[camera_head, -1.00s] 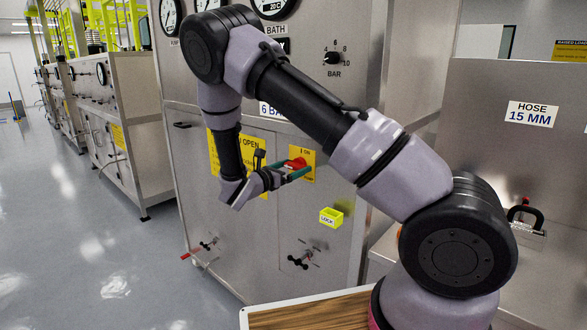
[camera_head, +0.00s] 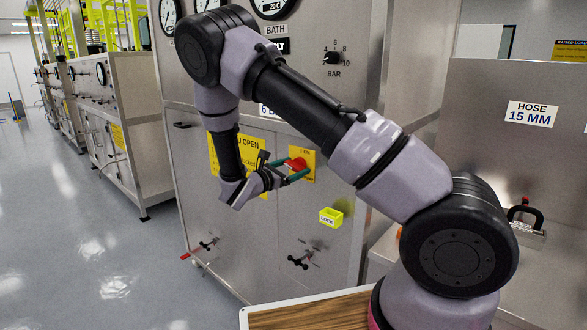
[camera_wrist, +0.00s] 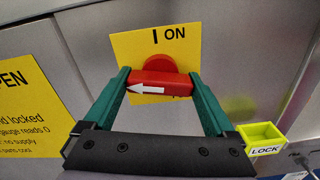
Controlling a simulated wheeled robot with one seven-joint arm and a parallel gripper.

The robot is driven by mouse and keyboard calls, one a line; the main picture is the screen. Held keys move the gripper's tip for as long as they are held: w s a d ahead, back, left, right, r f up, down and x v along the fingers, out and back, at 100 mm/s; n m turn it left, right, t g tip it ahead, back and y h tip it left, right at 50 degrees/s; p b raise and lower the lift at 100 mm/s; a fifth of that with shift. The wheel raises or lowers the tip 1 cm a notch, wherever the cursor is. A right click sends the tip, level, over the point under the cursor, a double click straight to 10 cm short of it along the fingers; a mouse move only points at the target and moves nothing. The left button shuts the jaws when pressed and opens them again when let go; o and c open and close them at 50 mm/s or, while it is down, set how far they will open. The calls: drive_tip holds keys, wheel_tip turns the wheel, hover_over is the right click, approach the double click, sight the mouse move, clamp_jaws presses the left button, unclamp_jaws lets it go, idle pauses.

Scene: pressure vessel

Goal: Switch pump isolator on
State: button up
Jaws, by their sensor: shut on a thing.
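The pump isolator is a red rotary handle (camera_wrist: 160,84) on a yellow plate (camera_wrist: 158,48) marked "I ON" at the top. The handle lies level, and its white arrow points left in the wrist view. My gripper (camera_wrist: 158,79) is shut on the handle, with one green finger at each end of it. In the head view the handle (camera_head: 296,164) and plate (camera_head: 309,166) are on the steel cabinet front, with my gripper (camera_head: 293,171) at them from the left. The plate's lower part is hidden behind the handle and gripper.
A yellow "LOCK" box (camera_head: 331,217) is on the cabinet (camera_head: 225,250) below and right of the isolator. A yellow notice (camera_head: 252,150) is left of it, partly behind my arm. Small valve handles (camera_head: 300,260) stick out lower down. Open floor lies to the left.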

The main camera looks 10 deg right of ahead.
drive_tip(key=m, duration=0.4)
drive_tip(key=shift+m, duration=0.3)
drive_tip(key=m, duration=0.3)
drive_tip(key=shift+m, duration=0.3)
drive_tip(key=m, duration=0.3)
drive_tip(key=shift+m, duration=2)
drive_tip(key=o, duration=1.1)
drive_tip(key=shift+c, duration=0.2)
drive_tip(key=v, duration=1.1)
